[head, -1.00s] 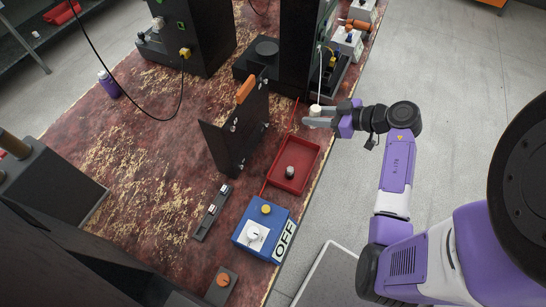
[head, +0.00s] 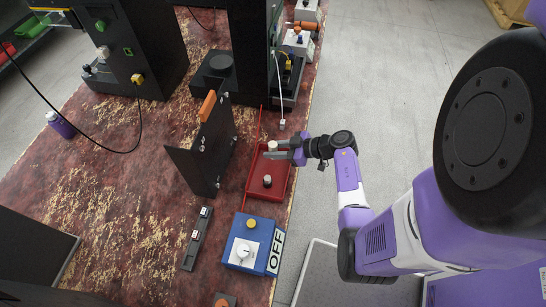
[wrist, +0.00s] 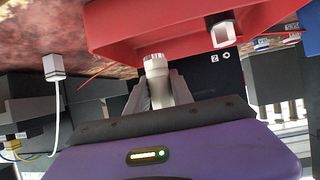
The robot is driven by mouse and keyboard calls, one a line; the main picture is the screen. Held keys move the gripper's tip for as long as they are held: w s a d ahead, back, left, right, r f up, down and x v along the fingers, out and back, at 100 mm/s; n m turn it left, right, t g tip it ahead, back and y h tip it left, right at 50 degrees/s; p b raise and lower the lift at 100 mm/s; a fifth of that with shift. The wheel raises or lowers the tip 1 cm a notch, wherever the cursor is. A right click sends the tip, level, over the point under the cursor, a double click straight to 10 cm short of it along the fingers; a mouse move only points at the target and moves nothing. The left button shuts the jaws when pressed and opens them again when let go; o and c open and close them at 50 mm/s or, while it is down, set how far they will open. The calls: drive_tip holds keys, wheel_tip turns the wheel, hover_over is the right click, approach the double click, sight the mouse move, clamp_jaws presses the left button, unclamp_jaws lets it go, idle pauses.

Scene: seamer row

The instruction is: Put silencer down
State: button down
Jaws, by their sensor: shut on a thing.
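My gripper (head: 279,151) is shut on a pale cylindrical piece, the silencer (head: 272,146), at the far end of the red tray (head: 283,186). In the wrist view the silencer (wrist: 156,70) stands between my two fingers (wrist: 157,92), its ribbed end against the red tray (wrist: 120,28). I cannot tell whether it touches the tray. A second short grey piece (head: 267,181) is in the tray, and it shows as a pale hollow end in the wrist view (wrist: 222,31).
A blue box (head: 234,252) with a knob and an "OFF" plate stands in front of the tray. A dark upright panel (head: 203,150) stands left of it. A white cable (head: 281,100) hangs just behind the tray. The table's right edge is close.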

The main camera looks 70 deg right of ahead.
drive_tip(key=shift+f+b, duration=0.35)
drive_tip(key=shift+f, duration=1.75)
drive_tip(key=shift+f, duration=0.1)
drive_tip(key=c, duration=1.1)
unclamp_jaws()
